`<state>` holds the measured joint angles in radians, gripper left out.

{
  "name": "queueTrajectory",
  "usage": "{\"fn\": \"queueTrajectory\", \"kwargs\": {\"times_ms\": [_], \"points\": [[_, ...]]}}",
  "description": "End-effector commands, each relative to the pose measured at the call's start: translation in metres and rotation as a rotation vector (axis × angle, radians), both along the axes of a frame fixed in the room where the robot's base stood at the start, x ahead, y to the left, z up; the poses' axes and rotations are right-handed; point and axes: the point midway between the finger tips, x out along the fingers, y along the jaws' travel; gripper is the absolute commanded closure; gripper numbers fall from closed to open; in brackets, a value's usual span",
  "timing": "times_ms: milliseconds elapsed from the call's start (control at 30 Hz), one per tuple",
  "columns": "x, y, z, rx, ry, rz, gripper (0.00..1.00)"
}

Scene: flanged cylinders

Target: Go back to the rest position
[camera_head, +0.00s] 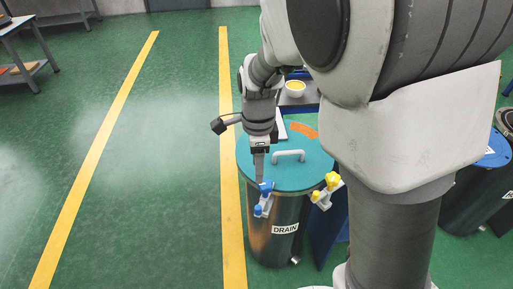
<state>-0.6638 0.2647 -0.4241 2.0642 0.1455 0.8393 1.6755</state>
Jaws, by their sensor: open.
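My gripper (260,178) points straight down at the front left of the teal lid (264,172) of a dark drum (272,222). I see its fingers edge-on as one narrow grey shape, and they are open. The fingertips are just above or beside a blue-handled valve (265,188) at the drum's rim; whether they touch it I cannot tell. A yellow-handled valve (331,181) sits to the right on the same rim. My arm comes down from the upper right and hides part of the area behind the drum.
The drum carries a "DRAIN" label (286,229) and a pale lid handle (288,155). Another drum with a blue top (492,150) stands at the right. A table (22,50) is at the upper left. The green floor (150,190) at the left, with yellow lines, is clear.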

Motion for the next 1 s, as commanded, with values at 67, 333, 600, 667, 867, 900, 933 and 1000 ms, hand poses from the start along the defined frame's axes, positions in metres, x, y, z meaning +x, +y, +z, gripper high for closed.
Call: {"fn": "queueTrajectory", "kwargs": {"times_ms": [67,333,600,667,867,900,933,1000], "points": [[0.0,0.0,0.0,0.0,0.0,0.0,0.43],[-0.002,-0.003,0.006,0.012,-0.008,0.031,0.43],[-0.028,-0.033,0.059,0.081,-0.113,0.361,0.43],[-0.037,-0.041,0.071,0.084,-0.149,0.457,0.43],[-0.07,-0.066,0.108,0.035,-0.274,0.779,0.43],[-0.077,-0.071,0.114,0.014,-0.298,0.843,0.43],[-0.082,-0.075,0.118,-0.003,-0.314,0.89,0.43],[-0.095,-0.083,0.127,-0.051,-0.35,1.0,0.43]]}}
